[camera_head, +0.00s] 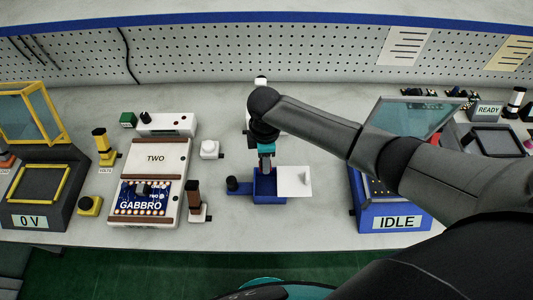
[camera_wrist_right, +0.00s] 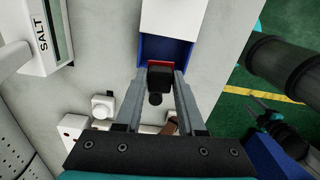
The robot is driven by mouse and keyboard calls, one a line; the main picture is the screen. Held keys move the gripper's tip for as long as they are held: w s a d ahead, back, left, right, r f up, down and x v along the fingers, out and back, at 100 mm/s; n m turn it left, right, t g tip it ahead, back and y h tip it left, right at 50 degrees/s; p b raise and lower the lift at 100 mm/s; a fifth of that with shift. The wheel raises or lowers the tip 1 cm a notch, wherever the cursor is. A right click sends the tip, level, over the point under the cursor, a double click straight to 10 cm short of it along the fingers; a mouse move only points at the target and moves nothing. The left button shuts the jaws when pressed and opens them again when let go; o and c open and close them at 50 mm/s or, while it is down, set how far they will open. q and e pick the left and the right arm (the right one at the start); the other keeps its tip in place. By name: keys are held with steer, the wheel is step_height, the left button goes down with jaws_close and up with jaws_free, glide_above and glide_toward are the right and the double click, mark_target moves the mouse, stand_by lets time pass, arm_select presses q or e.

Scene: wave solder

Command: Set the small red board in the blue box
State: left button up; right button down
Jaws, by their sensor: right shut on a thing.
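My right gripper (camera_wrist_right: 161,76) is shut on the small red board (camera_wrist_right: 160,63), with a black block on the board's near side. In the wrist view the board is at the near edge of the blue box (camera_wrist_right: 180,52). In the head view the gripper (camera_head: 266,160) points down over the back of the open blue box (camera_head: 268,199). I cannot tell how deep the board is. The box's white lid (camera_head: 294,181) stands open to the right. A dark shape, likely my left gripper (camera_wrist_right: 256,112), shows small in the wrist view, jaws unclear.
A blue IDLE machine (camera_head: 396,222) stands right of the box. The GABBRO board (camera_head: 140,203) lies on a white fixture to the left. A brown-topped post (camera_head: 195,200) and a dark knob (camera_head: 233,184) stand left of the box. Bench in front of the box is clear.

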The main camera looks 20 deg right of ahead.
mark_target(267, 189)
steer(key=shift+s+f+n+p, duration=0.3)
steer(key=shift+s+f+n, duration=0.2)
steer(key=shift+n, duration=0.2)
steer(key=shift+f, duration=0.25)
step_height(267, 189, down, 11)
steer(key=b, duration=0.8)
steer(key=shift+f+b, duration=0.4)
steer(key=shift+f, duration=0.05)
stand_by(0.3)
steer(key=shift+c, duration=2.2)
jaws_free()
steer(key=shift+r, duration=0.1)
step_height(267, 189, up, 15)
steer(key=p, duration=0.3)
